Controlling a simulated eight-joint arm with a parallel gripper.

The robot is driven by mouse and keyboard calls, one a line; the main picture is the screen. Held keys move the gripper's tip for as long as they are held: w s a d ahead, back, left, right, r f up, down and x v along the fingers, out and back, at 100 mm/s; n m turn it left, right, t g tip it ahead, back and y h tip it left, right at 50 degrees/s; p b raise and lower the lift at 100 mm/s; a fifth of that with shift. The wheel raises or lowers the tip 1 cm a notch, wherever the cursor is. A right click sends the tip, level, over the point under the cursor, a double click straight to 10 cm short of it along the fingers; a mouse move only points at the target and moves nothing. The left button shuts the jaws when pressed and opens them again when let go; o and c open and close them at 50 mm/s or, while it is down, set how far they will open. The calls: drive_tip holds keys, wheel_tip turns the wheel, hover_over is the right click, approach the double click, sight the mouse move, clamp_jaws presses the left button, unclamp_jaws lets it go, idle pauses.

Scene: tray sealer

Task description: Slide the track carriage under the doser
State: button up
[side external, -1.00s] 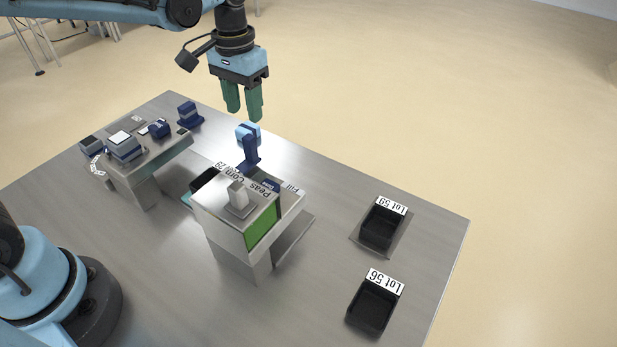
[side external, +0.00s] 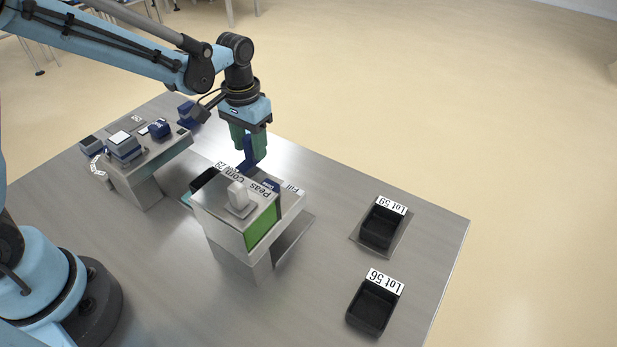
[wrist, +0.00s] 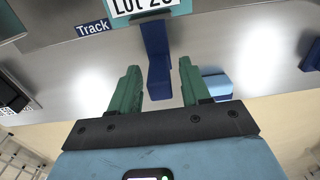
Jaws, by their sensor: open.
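The track carriage's teal plate (wrist: 180,8) shows at the top of the wrist view, with a cut-off white lot label. A dark blue upright handle (wrist: 156,40) stands at its near edge and also shows in the side view (side external: 246,150). A black tray (side external: 203,178) sits to its left, partly hidden behind the doser. My gripper (side external: 250,152) is lowered at the handle, with green fingers open. In the wrist view, the handle lies between the open fingers (wrist: 159,66), with gaps on both sides. The doser (side external: 225,215) is a grey housing with a green panel.
A bench unit (side external: 160,155) with blue and grey controls stands at the left. A blue piece (side external: 187,112) sits at the far table edge. Two black trays, Lot 59 (side external: 378,230) and Lot 56 (side external: 370,310), lie at the right. The table between doser and trays is clear.

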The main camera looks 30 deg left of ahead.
drive_tip(key=c, duration=0.8)
drive_tip(key=shift+o, duration=0.2)
drive_tip(key=shift+d, duration=7.05)
drive_tip(key=o, duration=0.8)
drive_tip(key=shift+c, duration=0.2)
wheel_tip(320, 180, up, 7)
